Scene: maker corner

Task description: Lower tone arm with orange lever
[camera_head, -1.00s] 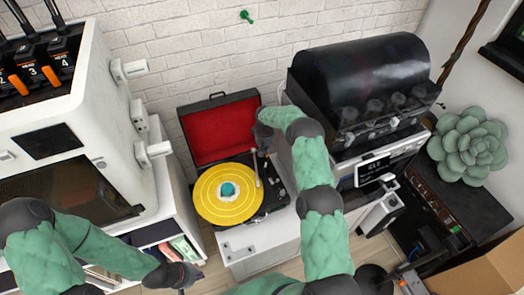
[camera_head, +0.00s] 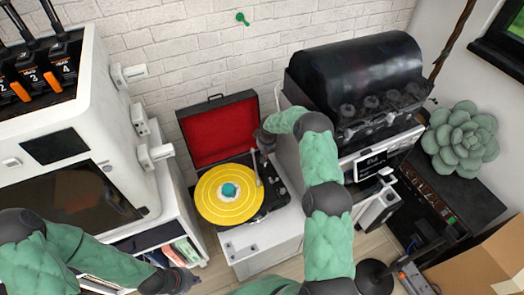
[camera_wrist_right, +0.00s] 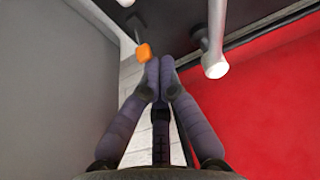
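The record player stands on a white cabinet with its red-lined lid (camera_head: 218,130) open. A yellow record (camera_head: 215,205) with a teal centre lies on it. The pale tone arm (camera_head: 257,172) is right of the record; its white part (camera_wrist_right: 213,65) is large in the right wrist view. The orange lever (camera_wrist_right: 143,52) is just left of my right fingertips (camera_wrist_right: 160,62), which are together. I cannot tell whether they touch it. In the head view my right gripper (camera_head: 264,142) is over the player's back right, hiding the lever. My left gripper (camera_head: 180,280) hangs at the lower left, its fingers unclear.
A black-domed machine (camera_head: 358,72) stands close right of the record player, beside my right arm. A white machine (camera_head: 75,140) stands on the left. A succulent (camera_head: 460,137) and a cardboard box (camera_head: 485,265) are at the right.

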